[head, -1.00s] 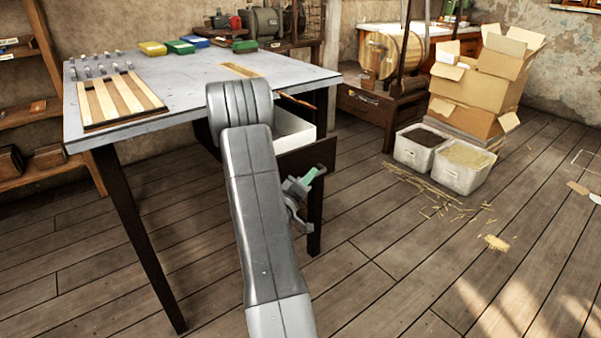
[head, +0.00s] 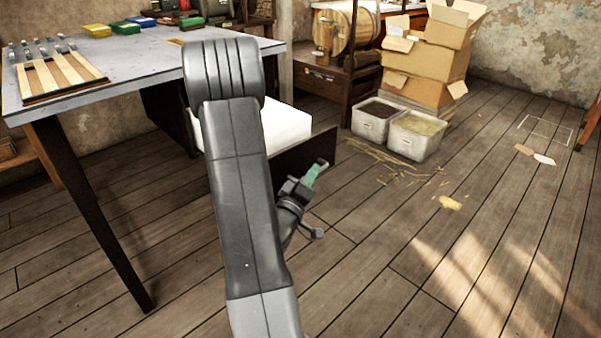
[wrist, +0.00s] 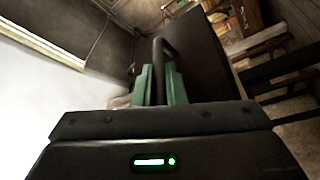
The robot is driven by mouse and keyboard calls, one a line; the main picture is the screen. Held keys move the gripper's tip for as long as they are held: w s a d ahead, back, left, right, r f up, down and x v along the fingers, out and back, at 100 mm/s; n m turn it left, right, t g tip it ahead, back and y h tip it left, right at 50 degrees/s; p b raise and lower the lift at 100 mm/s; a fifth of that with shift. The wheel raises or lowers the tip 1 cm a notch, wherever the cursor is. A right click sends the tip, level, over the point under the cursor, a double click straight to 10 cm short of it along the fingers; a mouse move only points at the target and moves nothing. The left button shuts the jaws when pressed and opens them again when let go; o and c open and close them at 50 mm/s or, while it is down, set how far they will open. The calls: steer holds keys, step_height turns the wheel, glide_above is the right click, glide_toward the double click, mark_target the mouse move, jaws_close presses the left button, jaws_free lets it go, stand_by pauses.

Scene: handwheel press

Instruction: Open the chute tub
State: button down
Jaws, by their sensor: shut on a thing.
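The chute tub, a white-lined drawer with a dark front panel (head: 305,157), stands well out from under the grey-topped table (head: 120,62). Its white inside (head: 285,126) shows beside my arm, which hides part of it. My gripper (head: 315,172) has green fingers and is at the outer side of the front panel. In the wrist view the fingers (wrist: 160,88) are shut on a dark bar handle (wrist: 158,60) on the panel (wrist: 197,50). The white inside also shows at the left of the wrist view.
A striped wooden board (head: 58,77) and small parts lie on the tabletop. Two grey bins (head: 410,142), cardboard boxes (head: 425,60) and scattered straw stand to the right at the back. The plank floor in front and to the right is mostly clear.

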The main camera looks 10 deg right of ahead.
steer(key=shift+s+d, duration=0.35)
steer(key=shift+s, duration=0.15)
steer(key=c, duration=1.5)
jaws_free()
steer(key=v, duration=1.4)
steer(key=shift+w, duration=0.1)
steer(key=x, duration=1.4)
